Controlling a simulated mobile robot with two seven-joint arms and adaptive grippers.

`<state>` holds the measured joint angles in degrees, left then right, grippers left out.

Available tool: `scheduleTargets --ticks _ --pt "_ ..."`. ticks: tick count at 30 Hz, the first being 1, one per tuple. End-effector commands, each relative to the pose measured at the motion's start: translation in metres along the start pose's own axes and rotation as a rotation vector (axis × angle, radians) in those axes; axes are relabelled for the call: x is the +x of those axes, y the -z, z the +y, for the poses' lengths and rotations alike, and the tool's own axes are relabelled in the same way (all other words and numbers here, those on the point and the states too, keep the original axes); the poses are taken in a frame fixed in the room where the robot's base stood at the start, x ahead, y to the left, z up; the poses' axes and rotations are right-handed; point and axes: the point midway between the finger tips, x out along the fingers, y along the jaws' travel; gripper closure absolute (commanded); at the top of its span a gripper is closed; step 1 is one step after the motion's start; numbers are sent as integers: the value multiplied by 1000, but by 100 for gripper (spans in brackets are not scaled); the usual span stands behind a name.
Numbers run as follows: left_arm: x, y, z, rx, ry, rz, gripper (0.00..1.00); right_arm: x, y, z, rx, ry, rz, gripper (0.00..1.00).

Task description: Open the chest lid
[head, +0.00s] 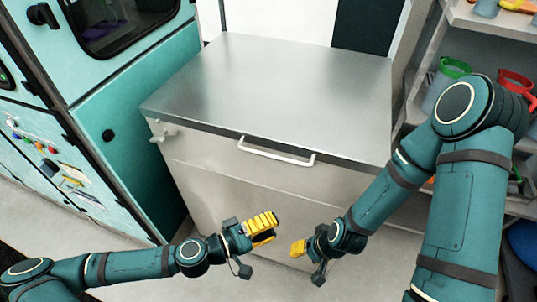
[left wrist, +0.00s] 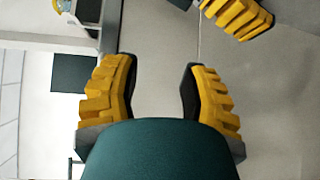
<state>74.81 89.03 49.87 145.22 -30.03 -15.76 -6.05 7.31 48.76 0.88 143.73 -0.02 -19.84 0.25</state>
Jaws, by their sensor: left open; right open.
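The chest (head: 235,195) is a large pale metal box in the middle of the head view. Its flat brushed-metal lid (head: 275,95) lies closed on top. A light bar handle (head: 276,153) runs along the lid's front edge. My left gripper (head: 264,228) is in front of the chest, below the handle in the picture, open and empty. Its yellow fingers stand apart in the left wrist view (left wrist: 160,88). My right gripper (head: 299,248) is to the right and a little lower, also empty. Neither gripper touches the handle. The right gripper's far finger is partly hidden in the head view.
A teal machine (head: 125,130) stands close on the chest's left. Shelves (head: 465,40) with a green-rimmed jug (head: 448,75) and a red jug (head: 513,88) stand on the right. A small valve (head: 163,136) sticks out of the chest's left front. The lid's top is clear.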

Motion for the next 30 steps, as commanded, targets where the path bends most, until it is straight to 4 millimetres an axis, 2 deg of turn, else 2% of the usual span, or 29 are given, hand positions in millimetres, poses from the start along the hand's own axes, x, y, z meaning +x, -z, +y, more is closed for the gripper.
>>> scheduleTargets --ticks 1,3,6,9,13,20,30 --pt "-8 20 14 7 -63 77 57 0 0 0 0 0 0 53" --pt "-21 43 29 33 -129 166 57 0 -1 0 -1 0 -1 53" --pt "-40 69 46 71 -195 272 57 1 -1 0 -1 1 -1 53" --pt "-55 85 56 98 -233 343 57 1 -2 0 -1 1 -2 53" --pt "-62 95 62 115 -252 381 57 0 -2 0 -1 1 -2 53" --pt "-43 102 69 117 -254 380 57 -4 -2 -2 -1 1 -2 53" --pt "6 121 83 116 -253 379 57 -10 1 -4 1 0 3 53"
